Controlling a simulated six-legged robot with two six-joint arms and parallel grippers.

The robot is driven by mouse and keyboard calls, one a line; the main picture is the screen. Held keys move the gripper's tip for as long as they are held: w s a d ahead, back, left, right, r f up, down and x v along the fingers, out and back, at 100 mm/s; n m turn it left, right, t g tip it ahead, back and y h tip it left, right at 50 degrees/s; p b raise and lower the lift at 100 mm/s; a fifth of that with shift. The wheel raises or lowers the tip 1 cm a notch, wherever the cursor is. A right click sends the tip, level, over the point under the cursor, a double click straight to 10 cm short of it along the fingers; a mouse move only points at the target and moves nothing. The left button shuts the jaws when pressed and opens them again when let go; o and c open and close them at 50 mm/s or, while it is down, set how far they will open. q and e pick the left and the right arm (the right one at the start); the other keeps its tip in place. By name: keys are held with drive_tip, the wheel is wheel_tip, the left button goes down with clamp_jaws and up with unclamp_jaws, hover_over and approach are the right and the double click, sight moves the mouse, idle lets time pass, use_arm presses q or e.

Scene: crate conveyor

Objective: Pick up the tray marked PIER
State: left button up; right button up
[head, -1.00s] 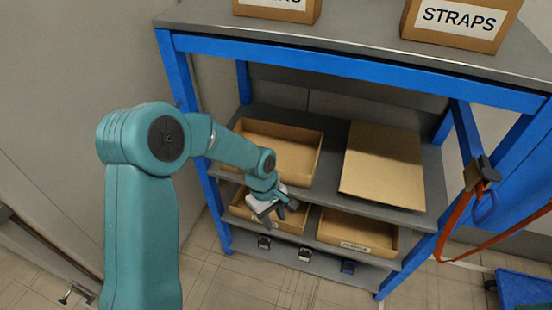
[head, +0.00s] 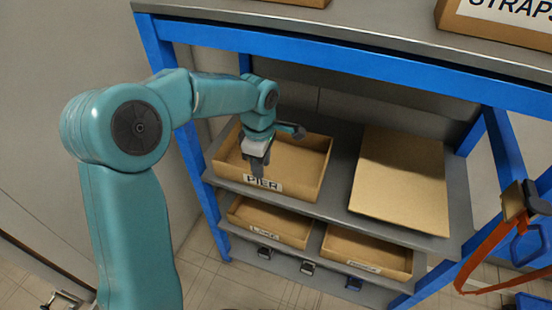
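The tray marked PIER (head: 308,190) is an open, shallow cardboard tray on the left of the upper shelf. Its white label faces front, and its visible inside looks empty. My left gripper (head: 258,170) points down at the middle of the tray's front wall, just above the label. Its dark fingertips overlap the front rim in the picture. I cannot tell whether they touch or straddle the wall, or how far apart they are. My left wrist hides part of the tray's back left. My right gripper is not in view.
A flat-topped cardboard box (head: 402,180) sits right of the tray. Below are two labelled open trays, left (head: 270,224) and right (head: 368,253); their labels are too small to read. Blue posts (head: 195,175) and a top beam (head: 350,62) frame the shelf. An orange strap (head: 485,250) hangs at right.

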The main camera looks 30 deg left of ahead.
use_arm(q)
wheel_tip(320, 180, down, 5)
drive_tip(key=shift+r+b, duration=0.2)
drive_tip(key=shift+b, duration=0.1)
drive_tip(key=shift+w, duration=0.1)
clamp_jaws()
